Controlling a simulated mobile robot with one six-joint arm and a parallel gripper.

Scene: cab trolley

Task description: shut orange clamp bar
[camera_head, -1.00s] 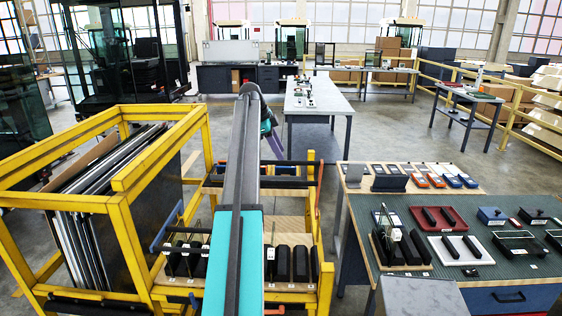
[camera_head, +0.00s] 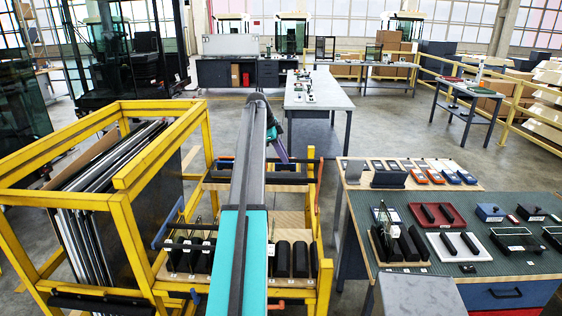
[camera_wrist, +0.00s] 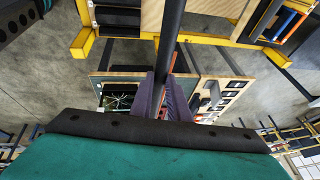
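In the head view a thin orange-red bar (camera_head: 318,196) stands nearly upright, slightly tilted, at the right side of the yellow trolley (camera_head: 125,205); I take it for the orange clamp bar. My gripper (camera_head: 285,153) has purple fingers and is beyond the far end of my teal arm, left of that bar and apart from it in the picture. In the wrist view my gripper (camera_wrist: 166,104) shows purple fingers on both sides of a long dark rod. The rod hides the gap between the fingertips, so their closure is unclear. An orange strip (camera_wrist: 290,25) shows at the upper right.
A blue bar (camera_head: 166,222) slants at the trolley's middle. Black blocks (camera_head: 282,260) stand on its front shelf, and dark panels (camera_head: 92,235) lean in its left rack. A workbench (camera_head: 458,262) with trays and devices stands close on the right. Open floor lies beyond.

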